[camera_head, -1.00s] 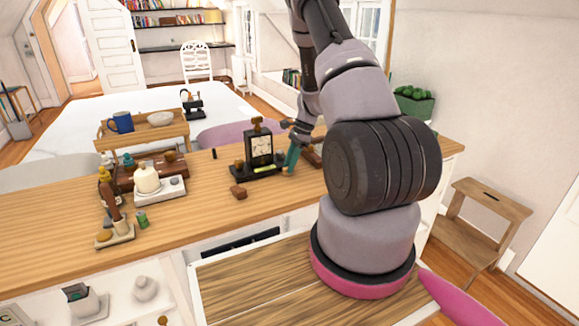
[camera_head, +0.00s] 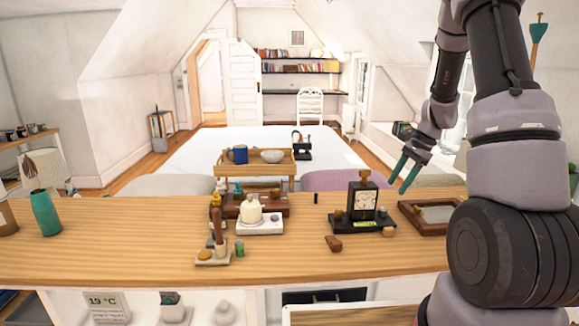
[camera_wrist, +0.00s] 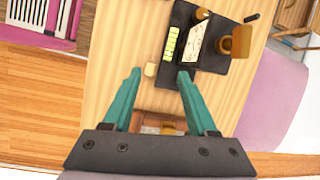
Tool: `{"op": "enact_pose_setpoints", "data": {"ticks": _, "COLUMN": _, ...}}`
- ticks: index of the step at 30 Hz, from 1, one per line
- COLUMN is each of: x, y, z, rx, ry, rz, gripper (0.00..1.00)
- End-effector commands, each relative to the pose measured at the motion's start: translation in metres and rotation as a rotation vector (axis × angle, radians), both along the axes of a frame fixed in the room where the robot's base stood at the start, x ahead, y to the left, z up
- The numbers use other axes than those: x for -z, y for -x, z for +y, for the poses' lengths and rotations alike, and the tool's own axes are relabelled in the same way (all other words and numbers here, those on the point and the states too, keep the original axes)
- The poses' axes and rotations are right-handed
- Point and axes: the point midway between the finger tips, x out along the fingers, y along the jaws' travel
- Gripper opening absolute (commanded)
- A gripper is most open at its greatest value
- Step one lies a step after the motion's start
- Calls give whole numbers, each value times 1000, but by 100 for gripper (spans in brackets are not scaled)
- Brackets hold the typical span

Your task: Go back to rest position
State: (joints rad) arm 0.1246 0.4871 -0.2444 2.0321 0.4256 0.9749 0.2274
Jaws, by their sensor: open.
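My gripper (camera_head: 405,170) has teal fingers and is raised above the right part of the wooden counter (camera_head: 110,255) in the head view. It is to the right of a black clock on a dark base (camera_head: 362,205) and apart from it. In the wrist view my gripper (camera_wrist: 160,82) is open, with nothing between its fingers. The clock's dark base (camera_wrist: 182,45) lies beyond the fingertips there. My arm comes down from the top right of the head view.
A framed tray (camera_head: 432,214) lies on the counter below my gripper. A small brown block (camera_head: 333,243), a white candle stand (camera_head: 260,224) and a wooden rack (camera_head: 228,170) stand further left. A teal vase (camera_head: 45,213) is at the far left. Open air surrounds the gripper.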

Motion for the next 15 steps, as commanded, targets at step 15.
{"op": "enact_pose_setpoints", "data": {"ticks": 15, "x": -201, "y": 107, "z": 81, "rx": -468, "ry": 186, "rz": -437, "gripper": 58}}
